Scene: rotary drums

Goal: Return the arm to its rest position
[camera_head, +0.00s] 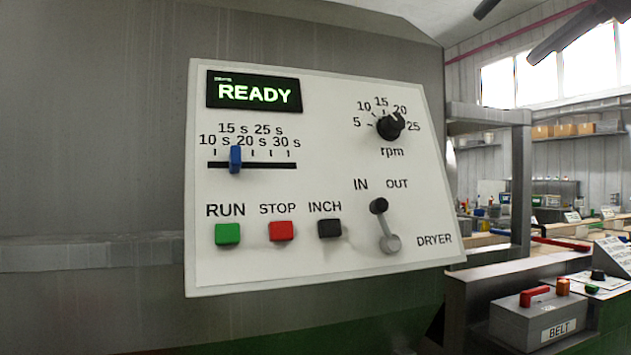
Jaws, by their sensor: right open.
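My right gripper (506,36) shows only in part at the top right edge, as dark fingers spread apart and empty. It is up and to the right of the white control panel (320,262), apart from it. The display (254,91) on the panel reads READY in green. The blue slider (235,160) stands at about the 15 s mark. The black rpm knob (390,127) points toward 20. The dryer lever (384,225) leans left, toward IN. The green RUN (228,234), red STOP (281,231) and black INCH (329,228) buttons are uncovered. My left gripper is not in view.
A grey metal housing (90,150) fills the left behind the panel. A grey post (521,185) stands at right. A grey BELT box (538,318) with a red handle sits lower right. Benches and shelves with boxes (555,130) lie farther back. The space before the panel is clear.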

